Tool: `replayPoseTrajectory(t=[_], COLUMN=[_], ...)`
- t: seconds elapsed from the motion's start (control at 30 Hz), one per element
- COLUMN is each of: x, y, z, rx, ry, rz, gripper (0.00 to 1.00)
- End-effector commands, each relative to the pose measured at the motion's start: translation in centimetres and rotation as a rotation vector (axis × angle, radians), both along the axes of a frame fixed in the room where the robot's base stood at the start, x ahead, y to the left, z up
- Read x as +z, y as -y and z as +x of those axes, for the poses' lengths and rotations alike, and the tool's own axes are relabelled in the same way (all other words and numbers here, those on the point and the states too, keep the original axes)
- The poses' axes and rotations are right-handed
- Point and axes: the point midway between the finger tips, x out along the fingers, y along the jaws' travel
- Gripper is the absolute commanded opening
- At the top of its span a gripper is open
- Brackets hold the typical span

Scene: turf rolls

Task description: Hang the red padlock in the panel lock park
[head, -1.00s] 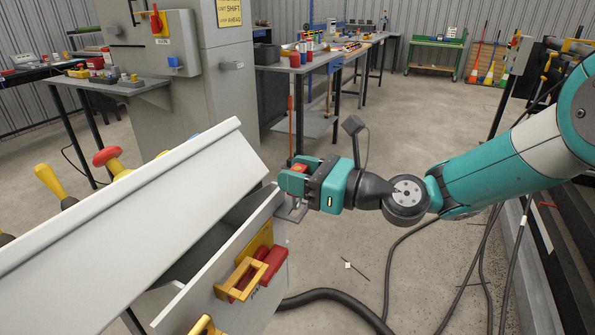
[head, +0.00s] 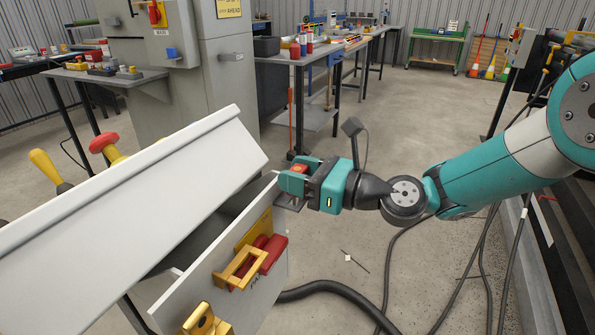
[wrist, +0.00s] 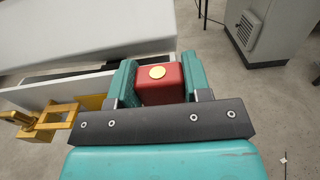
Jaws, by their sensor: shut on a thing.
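My gripper (head: 299,180) is shut on the red padlock (wrist: 160,84), whose red body with a round brass-coloured spot shows between the teal fingers in the wrist view. In the head view only a little of the red padlock (head: 300,169) shows between the fingers. Its shackle is not clearly visible. The gripper is at the right end of a light grey panel (head: 188,290). I cannot tell whether the padlock touches it. The panel's front carries a yellow bracket and red part (head: 262,256), with small lettering below.
A sloped white cover (head: 130,200) lies left of the gripper, with red and yellow knobs (head: 105,145) behind it. A grey cabinet (head: 190,75) and a workbench (head: 310,60) stand behind. Black cables (head: 400,270) cross the floor. The middle floor is open.

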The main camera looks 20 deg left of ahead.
Motion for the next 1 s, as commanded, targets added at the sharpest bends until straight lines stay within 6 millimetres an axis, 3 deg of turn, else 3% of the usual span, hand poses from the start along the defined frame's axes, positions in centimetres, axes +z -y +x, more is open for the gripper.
replayPoseTrajectory(t=[0.6,0.63,0.73,1.0], x=[-1.5,-1.4,-1.4,-1.5], y=[0.0,0.0,0.0,0.0], z=[0.0,0.0,0.0,0.0], rx=[0.000,0.000,0.000,0.000], ry=[0.000,0.001,0.001,0.000], rz=[0.001,0.002,0.001,0.000], gripper=[0.18,0.51,0.74,0.74])
